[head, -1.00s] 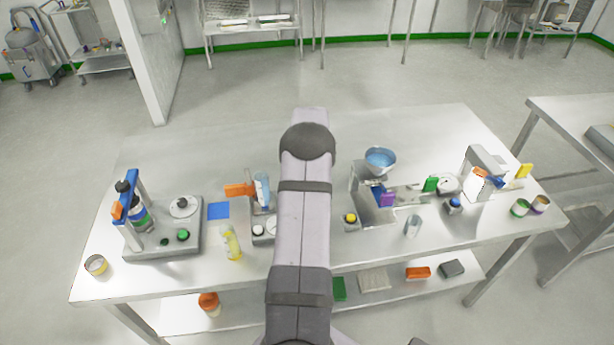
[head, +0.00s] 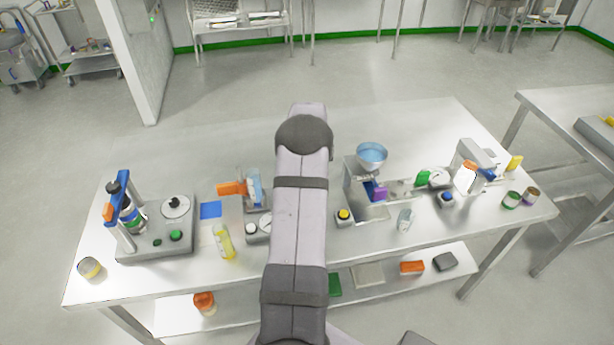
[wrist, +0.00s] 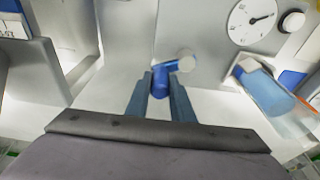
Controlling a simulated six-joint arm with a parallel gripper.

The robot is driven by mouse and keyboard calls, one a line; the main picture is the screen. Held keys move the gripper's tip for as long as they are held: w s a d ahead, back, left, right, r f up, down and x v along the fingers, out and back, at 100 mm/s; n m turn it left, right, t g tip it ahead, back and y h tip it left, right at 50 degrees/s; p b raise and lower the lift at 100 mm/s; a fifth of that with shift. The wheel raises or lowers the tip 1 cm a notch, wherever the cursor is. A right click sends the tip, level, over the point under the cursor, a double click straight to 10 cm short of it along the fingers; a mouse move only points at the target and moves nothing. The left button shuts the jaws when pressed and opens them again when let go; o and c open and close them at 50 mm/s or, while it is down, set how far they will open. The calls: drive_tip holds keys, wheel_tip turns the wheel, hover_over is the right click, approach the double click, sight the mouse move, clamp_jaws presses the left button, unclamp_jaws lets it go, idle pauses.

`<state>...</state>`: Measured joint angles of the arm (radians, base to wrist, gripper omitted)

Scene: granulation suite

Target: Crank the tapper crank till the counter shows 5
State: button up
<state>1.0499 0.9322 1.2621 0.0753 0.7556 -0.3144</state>
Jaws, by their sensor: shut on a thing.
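In the wrist view my gripper (wrist: 160,84) is shut on the blue crank handle (wrist: 161,75), with one finger on each side of it. A counter reading cannot be made out in any view. In the head view my own arm covers the gripper and the crank.
A white dial (wrist: 252,20) with a dark needle and a pale knob (wrist: 293,21) sit at upper right in the wrist view. A clear blue container (wrist: 268,95) lies right of my fingers. A blue funnel bowl (head: 372,155) stands right of my arm.

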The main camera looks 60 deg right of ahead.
drive_tip(key=shift+s+a, duration=0.1)
drive_tip(key=shift+a, duration=0.05)
drive_tip(key=shift+s+a, duration=0.65)
drive_tip(key=shift+s, duration=0.25)
drive_tip(key=shift+a, duration=0.1)
drive_tip(key=shift+s+a, duration=0.2)
drive_tip(key=shift+a, duration=0.35)
drive_tip(key=shift+s+a, duration=0.2)
drive_tip(key=shift+a, duration=0.3)
